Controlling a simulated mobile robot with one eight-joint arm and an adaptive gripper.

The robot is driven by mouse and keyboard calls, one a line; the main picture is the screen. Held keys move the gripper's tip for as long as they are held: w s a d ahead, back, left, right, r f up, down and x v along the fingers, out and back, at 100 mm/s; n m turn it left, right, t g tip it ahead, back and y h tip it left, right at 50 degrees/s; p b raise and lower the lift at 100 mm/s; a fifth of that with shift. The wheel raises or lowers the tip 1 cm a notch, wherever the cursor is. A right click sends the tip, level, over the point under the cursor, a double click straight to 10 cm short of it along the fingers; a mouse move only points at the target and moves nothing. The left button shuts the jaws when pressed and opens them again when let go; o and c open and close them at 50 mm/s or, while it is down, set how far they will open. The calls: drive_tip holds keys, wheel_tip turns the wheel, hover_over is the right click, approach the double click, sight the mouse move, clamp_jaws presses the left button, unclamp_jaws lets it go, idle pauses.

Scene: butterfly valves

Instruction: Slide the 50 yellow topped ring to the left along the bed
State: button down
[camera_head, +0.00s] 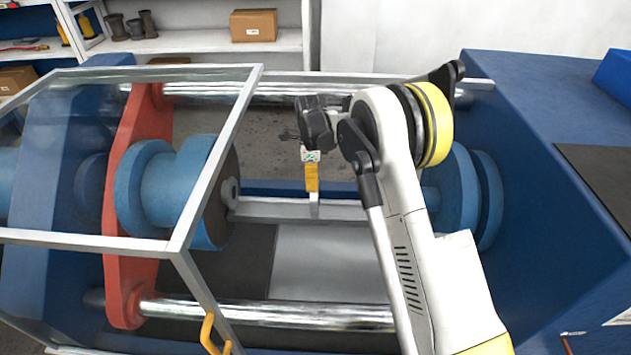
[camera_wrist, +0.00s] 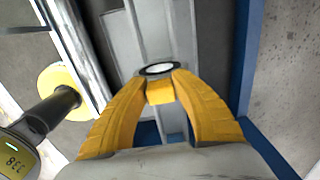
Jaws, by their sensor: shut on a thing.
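My gripper (camera_wrist: 161,80) has two yellow fingers closed around a small yellow block (camera_wrist: 160,93) in the wrist view. A ring with a dark rim and pale middle (camera_wrist: 158,69) shows right at the fingertips, and the block appears to be its top. I cannot read a 50 on it. In the head view my gripper (camera_head: 312,182) points down over the pale bed rail (camera_head: 268,211), to the right of the blue flanged valve (camera_head: 165,190). A thin grey upright shows under the fingers. The ring's lower part is too small to make out.
A red plate (camera_head: 127,210) and clear guard frame (camera_head: 180,240) stand left. Steel bars (camera_head: 270,312) run across front and back. Blue discs (camera_head: 487,200) stand right, partly behind my arm. The rail looks clear between my gripper and the blue valve.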

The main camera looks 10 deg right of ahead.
drive_tip(key=a, duration=0.2)
drive_tip(key=shift+w+a, duration=0.25)
drive_tip(key=shift+a, duration=0.15)
drive_tip(key=shift+d, duration=0.35)
idle(0.6)
drive_tip(key=c, duration=1)
unclamp_jaws()
drive_tip(key=shift+c, duration=0.2)
